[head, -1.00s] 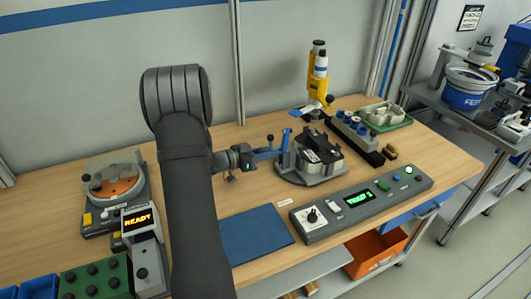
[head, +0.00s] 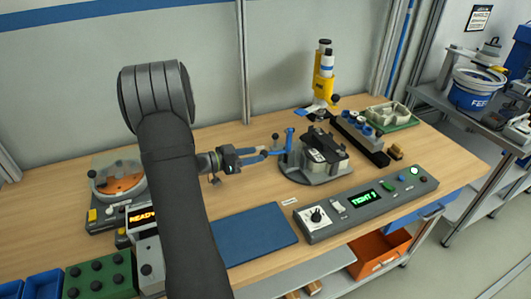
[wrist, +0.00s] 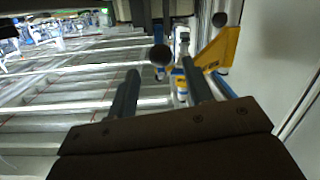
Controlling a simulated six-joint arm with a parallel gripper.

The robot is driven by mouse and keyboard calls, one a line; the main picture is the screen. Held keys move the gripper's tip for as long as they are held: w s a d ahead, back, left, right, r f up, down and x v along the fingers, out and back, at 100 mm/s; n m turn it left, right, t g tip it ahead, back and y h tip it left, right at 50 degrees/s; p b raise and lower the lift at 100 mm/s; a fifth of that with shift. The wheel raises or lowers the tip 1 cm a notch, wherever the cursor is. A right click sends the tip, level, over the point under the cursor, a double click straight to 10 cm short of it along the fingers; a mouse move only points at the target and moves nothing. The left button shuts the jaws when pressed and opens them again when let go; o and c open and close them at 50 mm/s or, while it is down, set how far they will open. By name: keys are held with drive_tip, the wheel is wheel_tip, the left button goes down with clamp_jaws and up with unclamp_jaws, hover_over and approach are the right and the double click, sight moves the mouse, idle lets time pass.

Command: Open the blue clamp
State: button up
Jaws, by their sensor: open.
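The blue clamp (head: 290,139) is a small upright blue lever with a dark ball knob, on the left side of the grey round fixture (head: 302,176). A dark block with a light label (head: 323,147) sits in the fixture. My gripper (head: 268,152) is just left of the clamp, its blue-grey fingers pointing at it. In the wrist view my gripper (wrist: 162,82) is open, with its two fingers apart. A dark ball knob (wrist: 160,55) shows beyond and between the fingertips. I cannot tell whether a finger touches the clamp.
A control box (head: 365,204) with a green display reading TIGHT 1 stands in front of the fixture. A yellow press (head: 324,75) stands behind. A blue mat (head: 253,233) lies clear in front.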

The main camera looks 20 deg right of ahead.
drive_tip(key=a+r, duration=0.1)
drive_tip(key=a, duration=0.9)
drive_tip(key=shift+s+a+r, duration=0.15)
drive_tip(key=shift+s+a, duration=0.05)
drive_tip(key=shift+a, duration=0.05)
drive_tip(key=d, duration=0.5)
drive_tip(key=d+f, duration=0.1)
drive_tip(key=d, duration=0.5)
drive_tip(key=d+f, duration=0.1)
drive_tip(key=d, duration=0.5)
drive_tip(key=shift+w+d+f, duration=0.1)
drive_tip(key=shift+w+d, duration=0.05)
drive_tip(key=shift+w, duration=0.15)
